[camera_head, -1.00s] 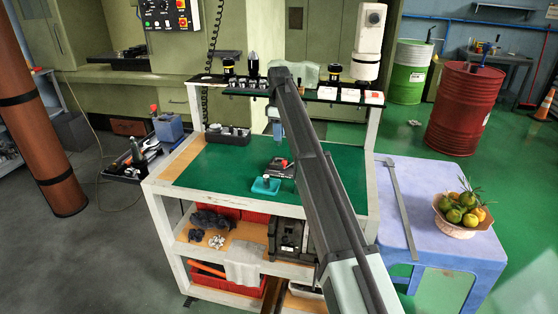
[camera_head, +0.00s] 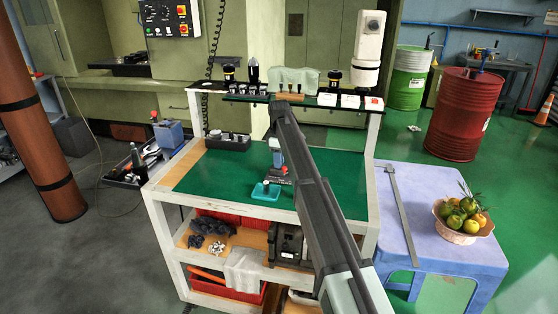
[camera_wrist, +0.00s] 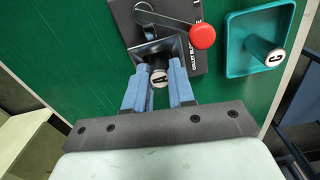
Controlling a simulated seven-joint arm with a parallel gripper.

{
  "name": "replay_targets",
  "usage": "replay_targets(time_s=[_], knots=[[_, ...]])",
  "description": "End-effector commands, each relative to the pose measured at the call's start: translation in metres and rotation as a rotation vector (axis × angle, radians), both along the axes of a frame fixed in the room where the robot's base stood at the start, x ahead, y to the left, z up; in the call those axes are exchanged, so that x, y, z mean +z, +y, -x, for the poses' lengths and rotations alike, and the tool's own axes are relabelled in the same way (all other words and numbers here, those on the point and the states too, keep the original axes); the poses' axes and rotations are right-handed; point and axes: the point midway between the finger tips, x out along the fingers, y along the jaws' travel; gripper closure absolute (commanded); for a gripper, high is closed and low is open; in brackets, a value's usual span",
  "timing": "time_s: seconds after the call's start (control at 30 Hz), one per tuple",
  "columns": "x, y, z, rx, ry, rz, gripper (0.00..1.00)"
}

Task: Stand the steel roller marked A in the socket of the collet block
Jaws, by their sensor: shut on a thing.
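My gripper (camera_wrist: 158,92) has blue fingers shut on the steel roller marked A (camera_wrist: 159,78), whose lettered end faces the wrist camera. The collet block (camera_wrist: 187,62) is dark, with a lever and a red knob (camera_wrist: 202,36). The roller is at the block's socket (camera_wrist: 150,50); its lower end is hidden, so I cannot tell how far in it is. In the head view my gripper (camera_head: 277,160) is low over the block (camera_head: 281,181), behind the teal tray (camera_head: 256,196). Another roller, marked C (camera_wrist: 268,54), stands in that tray.
The green mat (camera_head: 220,170) is clear to the left. A dark holder with several parts (camera_head: 228,142) stands at the mat's back left. A raised shelf (camera_head: 300,101) with tool holders spans the back of the cart. A blue table (camera_head: 430,185) stands at the right.

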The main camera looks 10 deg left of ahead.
Motion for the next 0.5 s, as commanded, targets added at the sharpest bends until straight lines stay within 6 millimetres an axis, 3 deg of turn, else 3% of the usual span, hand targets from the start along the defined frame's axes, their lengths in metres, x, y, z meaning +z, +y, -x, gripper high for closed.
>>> replay_targets(time_s=[0.17,0.2,0.43,0.5], knots=[[-0.0028,0.0000,0.0000,0.000,0.000,0.000,1.00],[-0.0031,0.0000,0.0000,0.000,0.000,0.000,0.74],[-0.0029,0.0001,-0.0001,0.000,0.000,0.000,0.52],[-0.0029,0.0000,0.0000,0.000,0.000,0.000,0.51]])
